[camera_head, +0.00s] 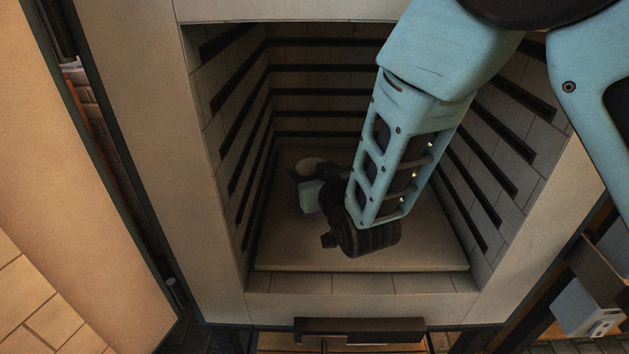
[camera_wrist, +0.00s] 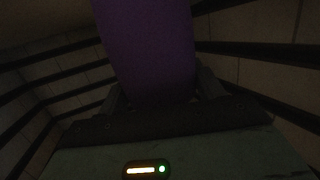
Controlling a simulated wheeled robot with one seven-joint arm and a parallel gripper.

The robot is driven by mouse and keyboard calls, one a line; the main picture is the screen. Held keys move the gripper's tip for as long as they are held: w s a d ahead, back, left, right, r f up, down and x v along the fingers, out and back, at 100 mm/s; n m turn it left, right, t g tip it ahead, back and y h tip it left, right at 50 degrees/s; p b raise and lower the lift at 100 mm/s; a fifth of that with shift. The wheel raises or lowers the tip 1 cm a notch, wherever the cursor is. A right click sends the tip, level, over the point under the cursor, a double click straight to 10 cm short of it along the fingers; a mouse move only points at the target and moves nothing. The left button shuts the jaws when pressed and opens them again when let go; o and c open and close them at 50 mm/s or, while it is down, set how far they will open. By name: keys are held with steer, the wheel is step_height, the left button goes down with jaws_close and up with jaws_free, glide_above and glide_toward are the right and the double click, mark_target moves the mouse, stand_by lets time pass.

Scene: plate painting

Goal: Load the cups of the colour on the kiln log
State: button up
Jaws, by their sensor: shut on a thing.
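A purple cup (camera_wrist: 148,50) fills the upper middle of the wrist view, between the two dark fingers of my gripper (camera_wrist: 161,92). My gripper is shut on it. In the head view my arm reaches down into the open kiln (camera_head: 218,230), and the gripper end is near the back left, over the pale kiln shelf (camera_head: 420,245). A small round pale shape (camera_head: 311,166) shows beside the fingers; I cannot tell if it is the held cup. The cup's base is hidden, so I cannot tell whether it touches the shelf. No kiln log is visible.
Dark heating bars (camera_head: 330,69) line the kiln's back and side walls close around my arm. The front and right of the shelf look clear. A dark bar (camera_head: 360,330) runs below the kiln opening. A pale box (camera_head: 588,308) sits outside at lower right.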

steer(key=shift+f, duration=0.85)
steer(key=shift+f, duration=0.2)
steer(key=o, duration=1.1)
steer(key=shift+o, duration=0.2)
steer(key=shift+r, duration=0.25)
steer(key=p+v, duration=0.3)
steer(key=v, duration=0.9)
